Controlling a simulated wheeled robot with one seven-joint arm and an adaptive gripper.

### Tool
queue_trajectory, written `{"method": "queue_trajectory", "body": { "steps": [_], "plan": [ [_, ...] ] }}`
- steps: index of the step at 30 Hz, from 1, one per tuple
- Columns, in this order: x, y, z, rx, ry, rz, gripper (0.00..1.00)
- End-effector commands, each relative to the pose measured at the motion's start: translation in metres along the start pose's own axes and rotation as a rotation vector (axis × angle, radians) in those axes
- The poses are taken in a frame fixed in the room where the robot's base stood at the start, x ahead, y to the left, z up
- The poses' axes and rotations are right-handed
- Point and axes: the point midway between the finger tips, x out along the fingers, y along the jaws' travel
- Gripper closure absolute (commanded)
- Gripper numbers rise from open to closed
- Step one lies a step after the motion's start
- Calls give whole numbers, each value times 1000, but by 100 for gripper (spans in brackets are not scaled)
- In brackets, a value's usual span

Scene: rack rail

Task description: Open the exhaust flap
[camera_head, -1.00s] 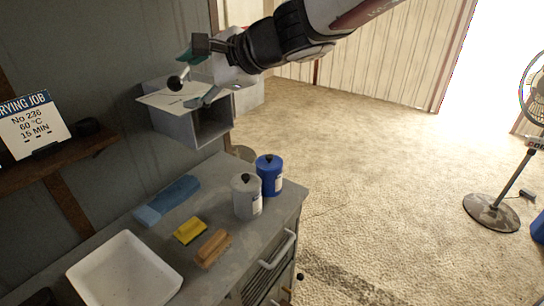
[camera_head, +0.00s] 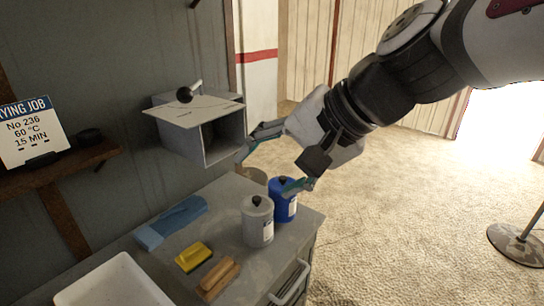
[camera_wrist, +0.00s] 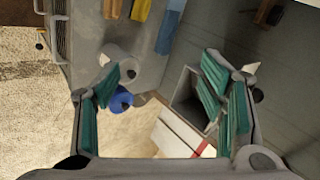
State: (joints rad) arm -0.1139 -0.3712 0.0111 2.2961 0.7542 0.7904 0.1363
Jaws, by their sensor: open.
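The exhaust box (camera_head: 218,148) is a grey metal duct on the wall; its mouth faces right and its dark inside shows. A pale flap plate (camera_head: 190,112) lies roughly level along its top, with a lever and black knob (camera_head: 184,95) above it. My gripper (camera_head: 272,163) is open and empty, right of the box mouth and apart from the knob. One finger appears near the box's lower right edge; contact cannot be told. In the wrist view, my gripper (camera_wrist: 165,100) is spread, and its right finger covers part of the box (camera_wrist: 184,92).
Below is a grey bench (camera_head: 228,196) with a grey canister (camera_head: 257,222), a blue canister (camera_head: 283,203), a yellow block (camera_head: 193,257), a brush (camera_head: 217,278), a blue cloth (camera_head: 170,222) and a white tray (camera_head: 110,285). A sign (camera_head: 32,135) stands on a shelf at left.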

Motion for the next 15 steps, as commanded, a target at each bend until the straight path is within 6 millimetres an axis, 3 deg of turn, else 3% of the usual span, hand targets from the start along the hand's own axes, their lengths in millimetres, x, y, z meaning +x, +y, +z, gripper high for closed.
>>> {"method": "queue_trajectory", "body": {
  "steps": [9, 15],
  "plan": [
    [-6, 47, 9, -135, 12, 114, 36],
    [-9, 59, 12, -169, 15, 146, 36]
  ]
}}
